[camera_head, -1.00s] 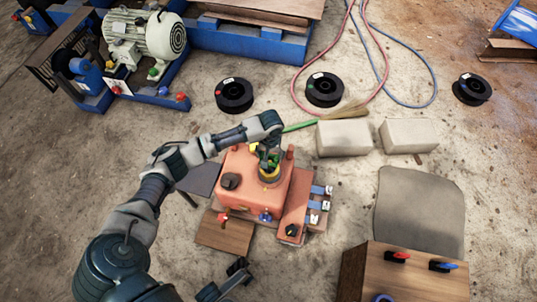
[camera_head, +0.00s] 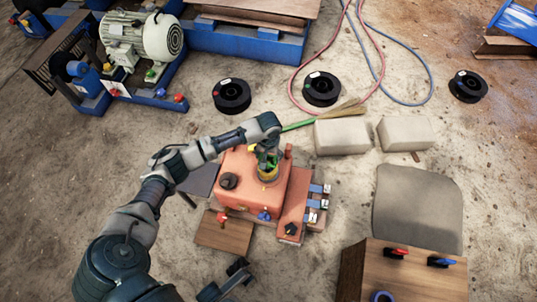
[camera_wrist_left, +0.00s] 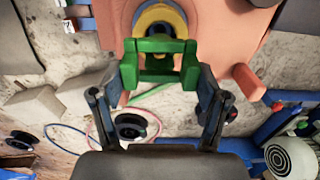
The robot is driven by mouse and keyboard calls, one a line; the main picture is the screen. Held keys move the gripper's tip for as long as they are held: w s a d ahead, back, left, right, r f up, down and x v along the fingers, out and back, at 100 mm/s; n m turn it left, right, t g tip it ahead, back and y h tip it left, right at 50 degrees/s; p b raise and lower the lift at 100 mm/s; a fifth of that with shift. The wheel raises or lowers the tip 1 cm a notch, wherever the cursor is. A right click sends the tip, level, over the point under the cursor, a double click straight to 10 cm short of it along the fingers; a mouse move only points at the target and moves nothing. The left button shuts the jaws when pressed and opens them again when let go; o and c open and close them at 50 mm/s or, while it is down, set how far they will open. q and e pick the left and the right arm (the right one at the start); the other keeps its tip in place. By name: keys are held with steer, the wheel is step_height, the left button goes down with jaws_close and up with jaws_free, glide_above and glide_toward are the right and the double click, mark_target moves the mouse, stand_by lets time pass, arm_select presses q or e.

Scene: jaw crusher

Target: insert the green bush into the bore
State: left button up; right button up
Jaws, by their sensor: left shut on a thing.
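The green bush (camera_wrist_left: 160,66) is held between the fingers of my left gripper (camera_wrist_left: 160,92), which is shut on it. In the head view my left gripper (camera_head: 268,155) is above the orange housing (camera_head: 245,190). The bore's yellow ring (camera_head: 268,175) is on top of the housing, directly below the bush. In the wrist view the yellow ring (camera_wrist_left: 160,14) is just beyond the bush, with a dark centre. The bush overlaps the ring's edge; I cannot tell whether it has entered the bore. A dark jointed part at the bottom of the head view may be my right gripper (camera_head: 224,278).
A dark knob (camera_head: 229,181) and an orange post stand on the housing near the bore. Blue-and-white clips (camera_head: 316,203) line its right side. Pale blocks (camera_head: 341,136), black spools (camera_head: 322,89) and hoses lie behind. A wooden box (camera_head: 415,270) stands front right.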

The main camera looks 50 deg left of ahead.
arm_select(q)
steer(key=shift+f, duration=0.7)
steer(key=shift+f+b, duration=0.5)
steer(key=shift+f, duration=1.85)
steer(key=o, duration=1.5)
steer(key=shift+r, duration=0.25)
step_height(320, 180, up, 11)
steer(key=shift+w+r, duration=0.1)
steer(key=shift+r, duration=0.05)
